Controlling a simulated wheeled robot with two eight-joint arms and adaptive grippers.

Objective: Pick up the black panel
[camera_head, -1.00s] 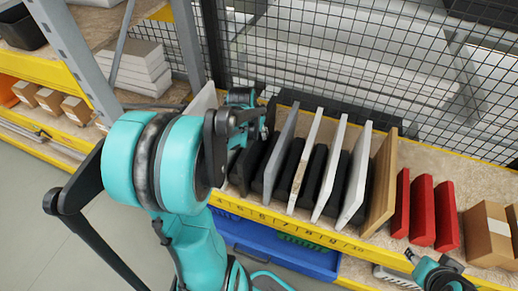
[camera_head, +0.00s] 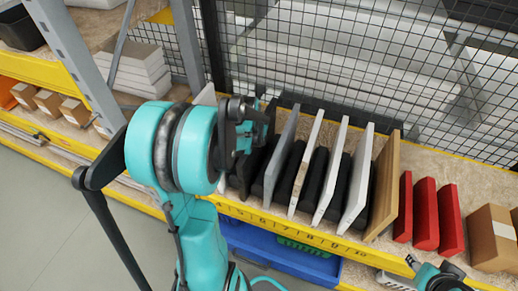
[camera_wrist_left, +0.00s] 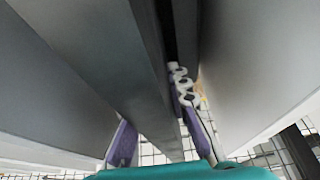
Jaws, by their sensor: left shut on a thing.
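The black panel (camera_head: 247,168) stands upright in the row on the shelf, just left of a grey panel. My left gripper (camera_head: 250,128) is at its upper part and hides much of it. In the left wrist view a dark grey panel (camera_wrist_left: 145,75) passes between the two purple-padded fingers (camera_wrist_left: 160,140), and the gripper is shut on it. The panel's lower edge is hidden. My right gripper (camera_head: 413,263) is only partly in view at the lower right, away from the panels; its opening is unclear.
Grey and white panels (camera_head: 305,165), black dividers and a wooden panel (camera_head: 384,185) stand close to the right. Red blocks (camera_head: 426,212) and a cardboard box (camera_head: 490,238) stand further right. A wire mesh (camera_head: 340,75) rises behind; a blue bin (camera_head: 280,255) is below.

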